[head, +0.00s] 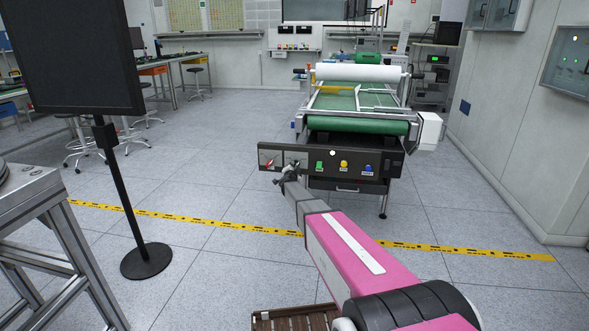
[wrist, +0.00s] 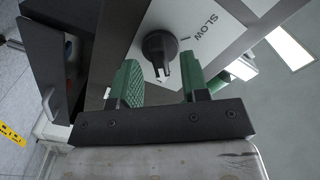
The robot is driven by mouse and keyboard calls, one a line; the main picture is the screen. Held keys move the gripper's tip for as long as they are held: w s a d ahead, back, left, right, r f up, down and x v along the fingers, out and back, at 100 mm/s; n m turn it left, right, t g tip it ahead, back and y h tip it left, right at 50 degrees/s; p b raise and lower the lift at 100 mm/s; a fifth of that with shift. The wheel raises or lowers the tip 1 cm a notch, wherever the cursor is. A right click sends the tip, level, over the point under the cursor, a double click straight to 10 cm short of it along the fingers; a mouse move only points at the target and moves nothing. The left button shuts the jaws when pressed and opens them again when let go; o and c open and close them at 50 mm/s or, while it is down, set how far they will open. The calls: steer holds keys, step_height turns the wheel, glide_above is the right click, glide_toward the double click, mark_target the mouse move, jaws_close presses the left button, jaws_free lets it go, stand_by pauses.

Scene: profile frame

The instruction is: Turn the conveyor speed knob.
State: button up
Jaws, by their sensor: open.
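In the wrist view a black knob (wrist: 159,47) sits on a light plate marked SLOW, with a tick mark beside it. Its narrow grip points toward the gap between my fingers. My gripper (wrist: 161,72) is open, with one green finger on each side of the knob's grip and visible gaps between. In the head view my gripper (head: 287,172) is at the left part of the dark control panel (head: 301,166) on the front of the conveyor (head: 355,124). There my gripper partly covers the knob's plate, and the knob cannot be made out clearly.
A red pointer dial (head: 268,162) is just left of my gripper. Green (head: 319,166), yellow (head: 344,164) and blue (head: 368,169) buttons are to its right. A black screen on a stand (head: 110,140) is at the left. The floor around the conveyor's front is clear.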

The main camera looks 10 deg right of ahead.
steer(key=shift+w+d, duration=0.2)
steer(key=shift+w, duration=0.35)
jaws_close()
